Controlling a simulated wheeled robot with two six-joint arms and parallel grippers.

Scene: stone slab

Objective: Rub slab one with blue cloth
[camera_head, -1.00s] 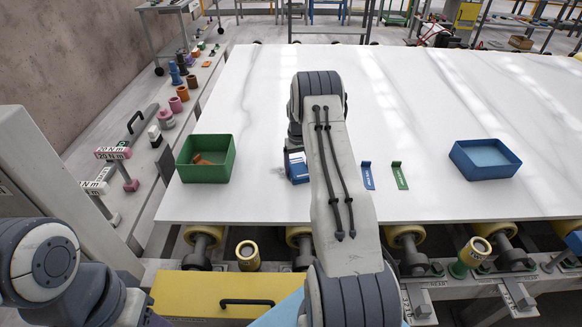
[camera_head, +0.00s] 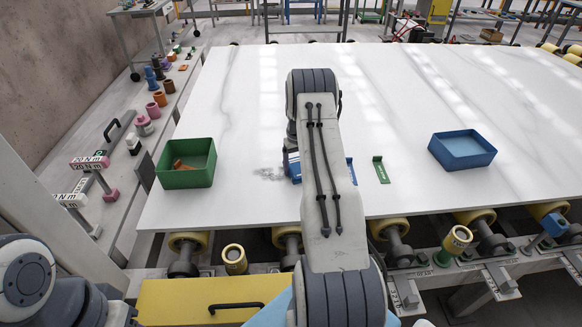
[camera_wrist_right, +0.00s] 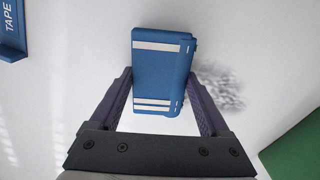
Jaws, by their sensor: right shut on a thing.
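The blue cloth (camera_wrist_right: 160,70) is a folded blue pad with white stripes. My right gripper (camera_wrist_right: 158,92) is shut on it, with one finger at each side. In the head view the cloth (camera_head: 290,167) is low at the slab, partly hidden by my right arm; I cannot tell whether it touches the surface. The white stone slab (camera_head: 240,110) spreads across the rollers. A grey smudge (camera_head: 268,173) on it lies just left of the cloth, and the smudge (camera_wrist_right: 222,88) shows beside the right finger in the wrist view. My left gripper is out of view.
A green bin (camera_head: 186,178) stands on the slab at the left, and a blue bin (camera_head: 462,150) at the right. A small green holder (camera_head: 381,170) and a blue tape holder (camera_wrist_right: 12,28) lie right of my arm. The slab's far part is clear.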

